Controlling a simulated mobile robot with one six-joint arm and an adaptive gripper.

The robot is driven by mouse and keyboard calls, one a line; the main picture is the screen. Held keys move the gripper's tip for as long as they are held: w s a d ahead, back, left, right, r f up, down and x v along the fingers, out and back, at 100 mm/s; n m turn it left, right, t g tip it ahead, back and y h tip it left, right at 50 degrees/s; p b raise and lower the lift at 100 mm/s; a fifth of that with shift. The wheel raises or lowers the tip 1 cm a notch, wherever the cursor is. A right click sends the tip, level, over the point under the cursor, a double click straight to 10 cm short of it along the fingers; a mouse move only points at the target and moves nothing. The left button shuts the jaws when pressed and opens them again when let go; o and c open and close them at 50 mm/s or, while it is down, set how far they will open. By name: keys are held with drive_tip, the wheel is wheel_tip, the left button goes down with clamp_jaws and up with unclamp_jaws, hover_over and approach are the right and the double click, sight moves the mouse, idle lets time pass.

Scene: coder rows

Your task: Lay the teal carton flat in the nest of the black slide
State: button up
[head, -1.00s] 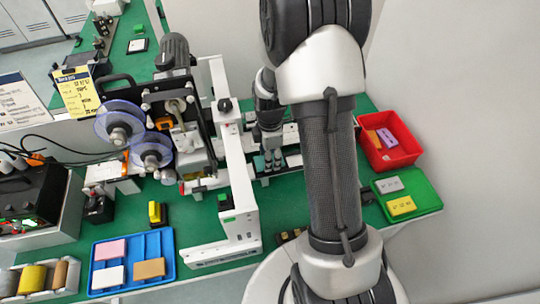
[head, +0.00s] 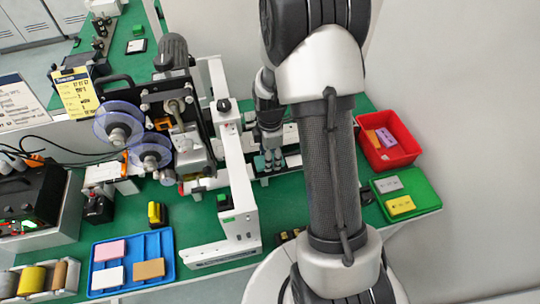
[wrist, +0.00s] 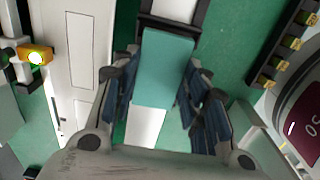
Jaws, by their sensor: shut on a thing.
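The teal carton (wrist: 163,70) is between the two blue-padded fingers of my gripper (wrist: 160,82) in the wrist view. My gripper is shut on it. The carton's broad face is towards the camera. Just beyond its far end is a black frame with a pale inner surface, which looks like the black slide (wrist: 172,24). I cannot tell whether the carton touches it. In the head view my gripper (head: 271,157) is low beside the white upright of the coder, partly behind my arm. The carton and the nest are not clear there.
The white coder frame (head: 238,190) stands close left of my gripper. A blue tray (head: 133,262) with cartons is at front left. A red bin (head: 388,158) and a green tray (head: 428,200) are at right.

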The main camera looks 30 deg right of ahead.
drive_tip(key=shift+f+b, duration=0.35)
drive_tip(key=shift+f, duration=0.2)
idle(0.4)
drive_tip(key=o, duration=0.8)
wheel_tip(320, 180, up, 12)
idle(0.6)
drive_tip(key=shift+r, duration=0.1)
